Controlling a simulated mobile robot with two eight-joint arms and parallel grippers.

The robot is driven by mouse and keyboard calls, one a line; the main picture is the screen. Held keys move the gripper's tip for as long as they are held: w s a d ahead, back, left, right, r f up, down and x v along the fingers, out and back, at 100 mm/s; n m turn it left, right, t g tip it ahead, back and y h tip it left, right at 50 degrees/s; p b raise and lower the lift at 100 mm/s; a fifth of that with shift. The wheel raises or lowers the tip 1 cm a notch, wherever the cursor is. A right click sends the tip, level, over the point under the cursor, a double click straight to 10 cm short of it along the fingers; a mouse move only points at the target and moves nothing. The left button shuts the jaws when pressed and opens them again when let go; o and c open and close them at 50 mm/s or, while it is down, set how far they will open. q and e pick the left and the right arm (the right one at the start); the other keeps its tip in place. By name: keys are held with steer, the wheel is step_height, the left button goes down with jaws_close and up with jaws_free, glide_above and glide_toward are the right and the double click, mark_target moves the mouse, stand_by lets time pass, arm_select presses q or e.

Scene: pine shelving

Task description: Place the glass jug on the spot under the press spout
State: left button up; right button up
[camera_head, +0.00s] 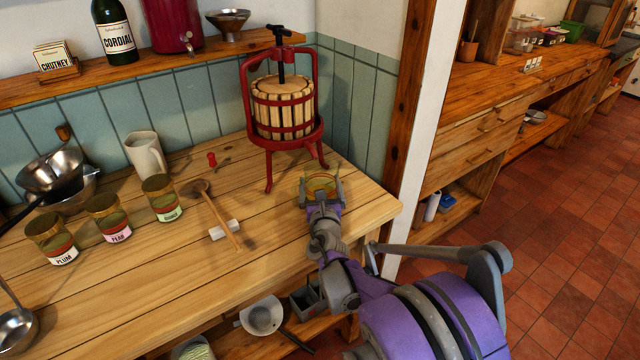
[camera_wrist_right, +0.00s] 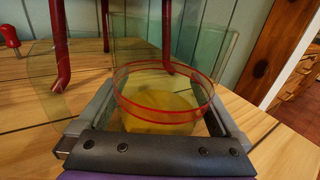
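The glass jug (camera_head: 321,181) is clear with a yellowish bottom. In the right wrist view the jug (camera_wrist_right: 165,108) shows a red line around it and stands between my fingers. My right gripper (camera_head: 321,192) has its fingers closed against the jug's two sides, at the right end of the table. The red fruit press (camera_head: 284,142), with a slatted wooden basket, stands just behind and left of the jug; its red legs show in the right wrist view (camera_wrist_right: 62,45). I cannot make out the spout or a marked spot. My left gripper is not in view.
A wooden spoon (camera_head: 215,212) on a white rest, a small red-handled item (camera_head: 211,159), several labelled jars (camera_head: 161,198) and a cream pitcher (camera_head: 146,155) are left of the press. The table's right edge is close to the gripper. Bare wood lies between spoon and jug.

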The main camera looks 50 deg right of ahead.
steer(key=shift+r, duration=0.2)
steer(key=p+v, duration=0.1)
steer(key=v, duration=1.1)
